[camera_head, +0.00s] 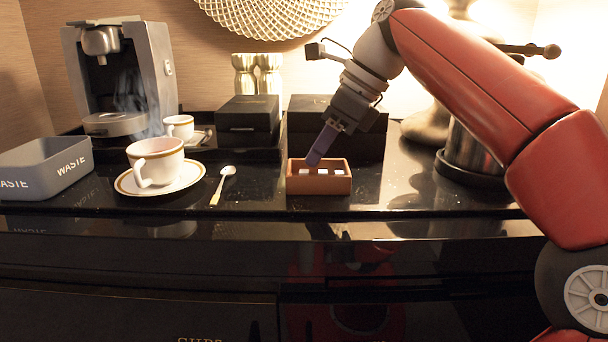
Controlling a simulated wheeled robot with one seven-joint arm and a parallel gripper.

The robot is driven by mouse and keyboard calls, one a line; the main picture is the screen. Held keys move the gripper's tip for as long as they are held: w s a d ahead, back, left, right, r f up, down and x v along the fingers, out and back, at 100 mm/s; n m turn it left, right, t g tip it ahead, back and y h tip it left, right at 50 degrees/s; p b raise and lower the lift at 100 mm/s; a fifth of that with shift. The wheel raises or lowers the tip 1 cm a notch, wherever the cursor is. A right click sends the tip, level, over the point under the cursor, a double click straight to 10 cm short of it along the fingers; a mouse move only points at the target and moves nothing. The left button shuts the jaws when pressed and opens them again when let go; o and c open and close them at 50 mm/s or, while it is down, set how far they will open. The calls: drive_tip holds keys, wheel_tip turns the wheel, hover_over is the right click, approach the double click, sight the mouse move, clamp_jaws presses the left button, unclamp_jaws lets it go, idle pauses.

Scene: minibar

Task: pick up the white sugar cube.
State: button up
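Several white sugar cubes (322,172) sit in a row inside a small reddish-brown box (319,186) on the black counter. Only their tops show above the box's front wall. My gripper (315,160) points down and to the left, with its fingertips at the left part of the box, just over or beside the leftmost cube. The fingers are seen from the side and overlap, so I cannot tell whether they are open or whether they touch a cube.
A steaming white cup (155,160) stands on a saucer (190,180), with a spoon (221,186) beside it. A grey waste bin (45,168) and coffee machine (120,75) are left. Black boxes (248,120) stand behind the sugar box. A metal bucket (470,155) stands right.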

drive_tip(key=x, duration=0.3)
drive_tip(key=shift+f, duration=0.1)
drive_tip(key=shift+c, duration=0.2)
clamp_jaws()
